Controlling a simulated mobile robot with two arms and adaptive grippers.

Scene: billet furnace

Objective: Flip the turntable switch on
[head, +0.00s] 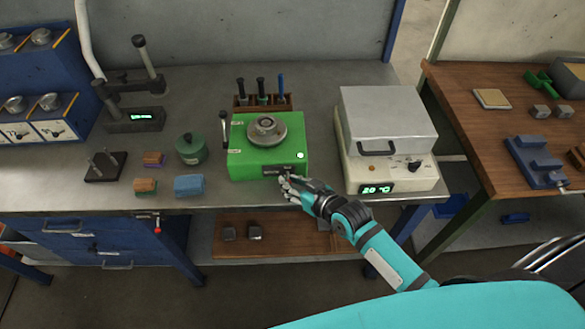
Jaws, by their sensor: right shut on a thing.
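The turntable is a green box (242,161) with a round grey disc (267,130) on top, in the middle of the workbench in the head view. A small bright white spot shows near the right of its top face. A dark panel (272,171) is on its front. My right gripper (286,181) is at the right part of this front, its fingers shut at the panel where the switch seems to be. The fingers hide the switch, so its position cannot be told. My left gripper is not in view.
A beige furnace (388,135) with a "20 °C" display stands close to the right of the turntable. A tool rack (262,102) is behind it. A green round pot (191,149) and a blue block (189,186) lie to the left. A wooden table (490,140) stands at far right.

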